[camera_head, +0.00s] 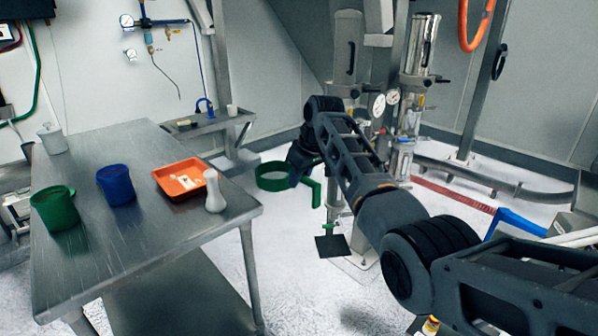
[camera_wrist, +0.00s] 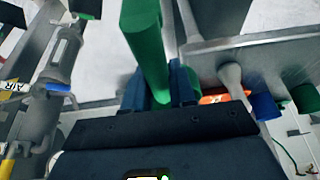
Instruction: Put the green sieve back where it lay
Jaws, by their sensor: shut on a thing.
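The green sieve (camera_head: 270,186) is a ring with a bent handle, in the air beyond the table's right side in the head view. My gripper (camera_head: 297,176) is at its handle side, partly hidden by my own arm. In the wrist view, my gripper (camera_wrist: 157,88) has both dark fingers on either side of the green sieve's handle (camera_wrist: 148,40) and is shut on it. The ring is not clearly seen in the wrist view.
A steel table (camera_head: 150,245) at left holds a green cup (camera_head: 55,210), a blue cup (camera_head: 116,186), an orange tray (camera_head: 172,178), a white pestle-like piece (camera_head: 215,192) and a lidded jar (camera_head: 52,139). Steel cylinders (camera_head: 417,60) with gauges stand behind my arm.

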